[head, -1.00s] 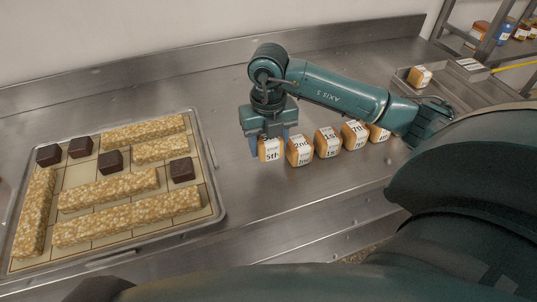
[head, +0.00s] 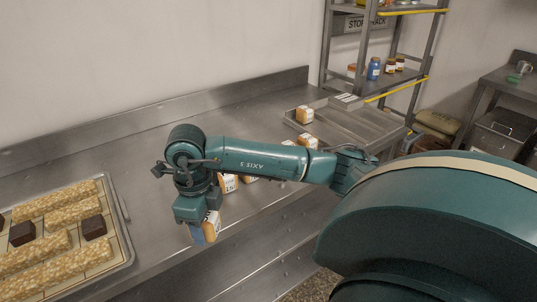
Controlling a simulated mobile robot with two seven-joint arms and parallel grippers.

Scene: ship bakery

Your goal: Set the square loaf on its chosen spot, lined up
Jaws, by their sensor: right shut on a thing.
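My right gripper (head: 203,231) is shut on a small square-sided loaf (head: 213,224) with a golden crust and a white printed label. The gripper covers part of the loaf, and its label is too small to read. It is near the front of the steel counter, to the right of the tray (head: 128,247). I cannot tell how far above the counter it is. Other labelled loaves (head: 228,183) stand behind it, partly hidden by my arm. The tray's grid holds long oat-coloured bars (head: 58,203) and dark brown cubes (head: 94,227). My left gripper is not in view.
A shallow steel bin (head: 345,127) at the back right holds another loaf (head: 304,115). A rack (head: 385,75) with jars stands behind it. The counter (head: 140,150) is clear behind the tray. Its front edge drops off close to the held loaf.

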